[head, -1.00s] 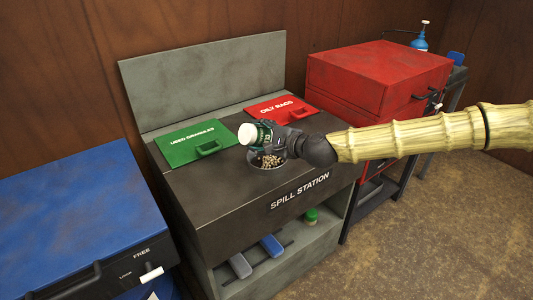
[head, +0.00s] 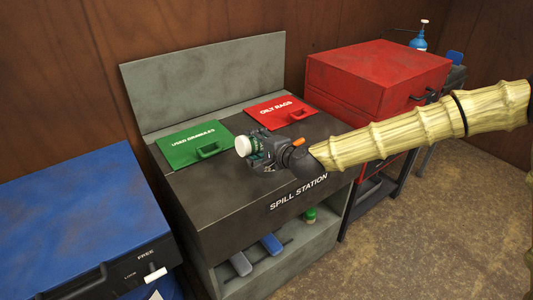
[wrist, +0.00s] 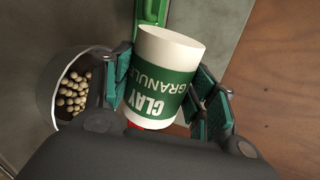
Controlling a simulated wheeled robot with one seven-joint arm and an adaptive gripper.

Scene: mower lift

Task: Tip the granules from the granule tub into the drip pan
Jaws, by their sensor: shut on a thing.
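My gripper (head: 262,148) is shut on the granule tub (head: 243,146), a white tub with a green label. In the wrist view the tub (wrist: 165,80) sits between the two green-padded fingers (wrist: 163,90), its label reading "CLAY GRANULE". In the head view the tub lies tilted, its white end pointing left. I cannot tell whether anything is left inside it. The drip pan (wrist: 45,100) shows in the wrist view as a round grey vessel beside the left finger. Pale granules (wrist: 72,92) lie in it. In the head view my gripper hides most of the pan.
The dark spill station top (head: 225,195) carries a green "USED GRANULES" lid (head: 190,145) and a red "OILY RAGS" lid (head: 283,111). A grey back panel (head: 210,80) rises behind. A blue cabinet (head: 75,220) stands left and a red one (head: 375,75) right.

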